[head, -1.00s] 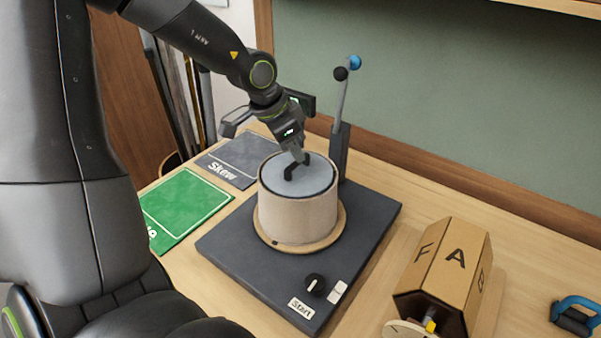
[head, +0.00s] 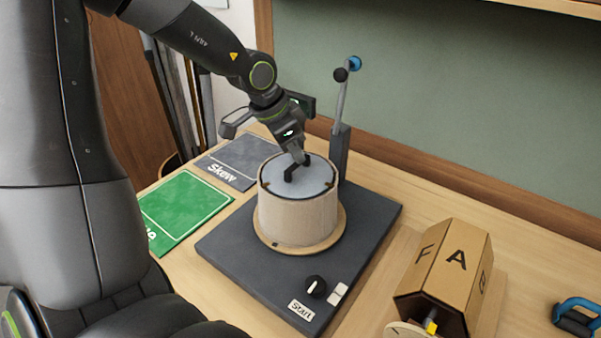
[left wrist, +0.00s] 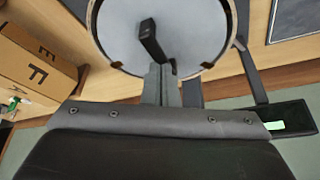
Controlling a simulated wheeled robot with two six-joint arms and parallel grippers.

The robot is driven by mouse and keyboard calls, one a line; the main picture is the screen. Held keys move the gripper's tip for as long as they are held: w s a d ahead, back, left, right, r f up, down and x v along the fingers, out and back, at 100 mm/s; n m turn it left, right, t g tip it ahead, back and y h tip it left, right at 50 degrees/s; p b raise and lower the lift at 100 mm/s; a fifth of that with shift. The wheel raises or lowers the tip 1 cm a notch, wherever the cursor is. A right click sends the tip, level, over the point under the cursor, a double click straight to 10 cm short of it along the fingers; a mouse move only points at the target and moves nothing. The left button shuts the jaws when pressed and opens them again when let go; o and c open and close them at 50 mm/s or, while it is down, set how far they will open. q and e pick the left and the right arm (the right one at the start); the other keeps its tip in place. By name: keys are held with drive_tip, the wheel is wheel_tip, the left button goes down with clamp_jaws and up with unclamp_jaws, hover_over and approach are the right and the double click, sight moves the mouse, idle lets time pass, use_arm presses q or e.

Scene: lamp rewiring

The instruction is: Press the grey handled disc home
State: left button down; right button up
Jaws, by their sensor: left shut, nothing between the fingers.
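The grey disc (head: 315,179) with a black bar handle (head: 297,169) lies in the top of a round beige drum (head: 297,217), slightly below its rim. The drum stands on a dark base plate (head: 233,243). My left gripper (head: 303,158) is shut and empty, its fingertips at the disc beside the handle. In the left wrist view the shut fingers (left wrist: 160,72) reach the disc (left wrist: 195,35) next to the handle (left wrist: 149,38). Whether the fingertips touch the disc or the handle I cannot tell. Small dark notches show around the drum's rim. My right gripper is not in view.
A lever with blue and black knobs (head: 342,97) rises behind the drum. A black dial (head: 316,287) and the Start label (head: 301,309) are at the plate's front. A lettered cardboard prism (head: 447,267) stands right; green (head: 183,206) and grey mats (head: 237,165) lie left.

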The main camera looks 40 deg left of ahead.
use_arm(q)
drive_tip(key=shift+s, duration=0.1)
drive_tip(key=shift+r+p, duration=0.75)
drive_tip(key=shift+r, duration=0.05)
wheel_tip(320, 180, up, 5)
drive_tip(key=p, duration=0.3)
drive_tip(key=shift+r, duration=0.2)
drive_tip(key=shift+f, duration=0.1)
